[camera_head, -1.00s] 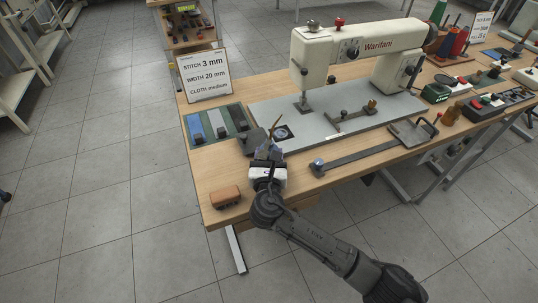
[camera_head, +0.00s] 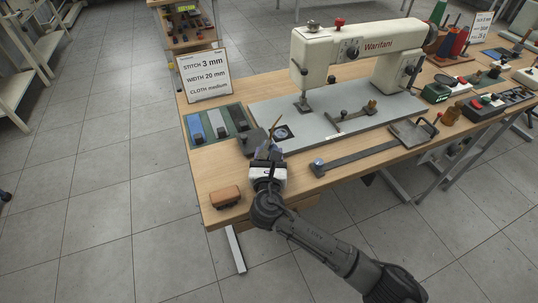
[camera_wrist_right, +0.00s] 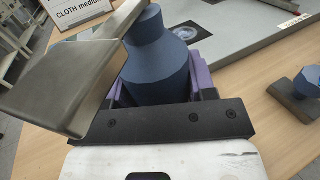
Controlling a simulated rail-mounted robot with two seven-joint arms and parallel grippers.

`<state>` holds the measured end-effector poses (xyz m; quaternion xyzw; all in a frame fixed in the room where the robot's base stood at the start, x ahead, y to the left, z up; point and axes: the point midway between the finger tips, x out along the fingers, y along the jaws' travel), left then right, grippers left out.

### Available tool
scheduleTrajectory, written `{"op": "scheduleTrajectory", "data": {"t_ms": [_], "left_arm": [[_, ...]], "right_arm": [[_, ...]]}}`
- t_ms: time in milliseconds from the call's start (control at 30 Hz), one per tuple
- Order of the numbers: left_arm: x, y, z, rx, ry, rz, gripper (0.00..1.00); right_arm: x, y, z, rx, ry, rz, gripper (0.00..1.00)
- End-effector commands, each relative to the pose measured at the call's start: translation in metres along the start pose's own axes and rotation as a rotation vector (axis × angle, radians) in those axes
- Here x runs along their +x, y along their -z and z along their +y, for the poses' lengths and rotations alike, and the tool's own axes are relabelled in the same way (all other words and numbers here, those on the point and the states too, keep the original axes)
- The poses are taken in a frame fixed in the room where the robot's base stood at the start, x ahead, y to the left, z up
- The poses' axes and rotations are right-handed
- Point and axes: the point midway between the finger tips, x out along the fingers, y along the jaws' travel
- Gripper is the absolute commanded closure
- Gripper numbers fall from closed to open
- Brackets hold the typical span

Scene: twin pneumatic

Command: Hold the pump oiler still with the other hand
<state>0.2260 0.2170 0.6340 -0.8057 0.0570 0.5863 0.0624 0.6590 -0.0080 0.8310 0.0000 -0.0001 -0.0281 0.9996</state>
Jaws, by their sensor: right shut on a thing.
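The pump oiler has a dark blue body with a narrowing neck (camera_wrist_right: 157,65), seen in the right wrist view between my purple fingers. In the head view, my right gripper (camera_head: 267,160) is at the front edge of the wooden table, shut on the oiler. A thin brownish spout (camera_head: 273,127) rises above it there. A grey flat piece (camera_wrist_right: 75,80) stands close on the left in the right wrist view; I cannot tell whether it belongs to the oiler. The fingers hide the oiler's lower part. My left gripper is not in view.
A white sewing machine (camera_head: 365,45) stands behind on a grey plate (camera_head: 350,127). A brown block (camera_head: 225,197) lies at the front left corner. A tray of cloth samples (camera_head: 215,125) and a sign (camera_head: 204,76) are at left. A long flat bar (camera_head: 360,155) lies right.

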Motion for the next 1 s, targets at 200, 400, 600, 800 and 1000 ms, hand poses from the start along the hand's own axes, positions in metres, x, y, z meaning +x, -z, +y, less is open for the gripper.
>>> {"op": "scheduleTrajectory", "data": {"t_ms": [200,400,600,800,1000], "left_arm": [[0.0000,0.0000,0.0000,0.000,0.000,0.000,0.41],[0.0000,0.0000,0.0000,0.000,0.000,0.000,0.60],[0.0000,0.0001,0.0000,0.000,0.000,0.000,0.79],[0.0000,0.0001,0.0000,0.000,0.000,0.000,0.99],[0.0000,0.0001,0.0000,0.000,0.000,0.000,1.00]], "right_arm": [[0.0000,0.0006,-0.0002,0.000,0.001,0.001,0.81],[0.0000,0.0007,-0.0002,0.000,0.001,0.001,0.81],[0.0000,0.0007,-0.0002,0.000,0.000,0.001,0.81],[0.0000,0.0008,-0.0002,-0.001,0.001,0.001,0.81],[0.0000,0.0008,-0.0002,-0.001,0.001,0.001,0.81]]}}
